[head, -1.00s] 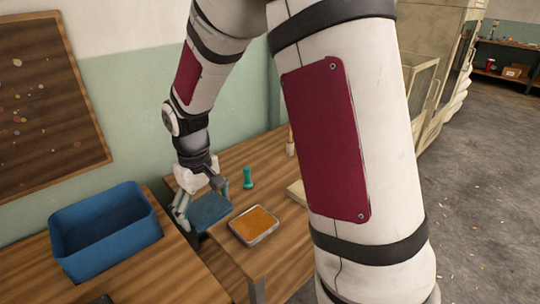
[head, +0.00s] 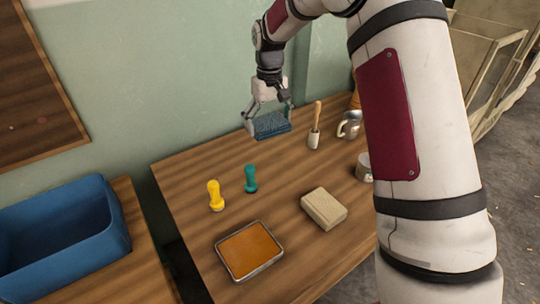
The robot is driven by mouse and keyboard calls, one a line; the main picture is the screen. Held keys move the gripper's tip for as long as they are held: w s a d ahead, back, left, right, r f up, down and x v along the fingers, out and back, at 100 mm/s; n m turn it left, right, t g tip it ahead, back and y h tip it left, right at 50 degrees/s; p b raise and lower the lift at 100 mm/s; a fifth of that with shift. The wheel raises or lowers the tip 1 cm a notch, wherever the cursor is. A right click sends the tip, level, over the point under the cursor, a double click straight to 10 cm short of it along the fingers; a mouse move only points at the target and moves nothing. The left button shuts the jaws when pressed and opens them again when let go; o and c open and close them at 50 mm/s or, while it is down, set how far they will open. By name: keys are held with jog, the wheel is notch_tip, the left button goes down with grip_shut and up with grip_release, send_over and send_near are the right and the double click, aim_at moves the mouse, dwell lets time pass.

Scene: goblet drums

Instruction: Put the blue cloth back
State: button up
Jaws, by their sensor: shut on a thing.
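The blue cloth (head: 271,125) looks like a folded blue-grey block and is held between the fingers of my gripper (head: 268,112). My gripper points down and is shut on it, over the back part of the wooden table near the wall. I cannot tell whether the cloth touches the table top or hangs just above it.
On the table (head: 185,170) are a yellow stamp-like piece (head: 215,196), a teal one (head: 250,178), an orange-filled tray (head: 249,250), a beige block (head: 323,208), a brush (head: 315,128) and a metal mug (head: 349,125). A blue bin (head: 60,240) stands left, across a gap.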

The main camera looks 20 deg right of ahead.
jog(key=n+b, duration=0.1)
jog(key=b, duration=0.2)
send_over(263, 153)
notch_tip(263, 153, down, 4)
jog(key=f, duration=0.1)
notch_tip(263, 153, down, 9)
jog(key=shift+a+f+b, duration=0.1)
jog(key=shift+f+b, duration=0.05)
jog(key=shift+b, duration=1)
jog(key=shift+f, duration=0.15)
jog(key=o, duration=0.9)
jog(key=shift+o, duration=0.2)
notch_tip(263, 153, up, 12)
jog(key=p, duration=0.2)
jog(key=shift+r+p, duration=0.25)
jog(key=shift+p, duration=0.15)
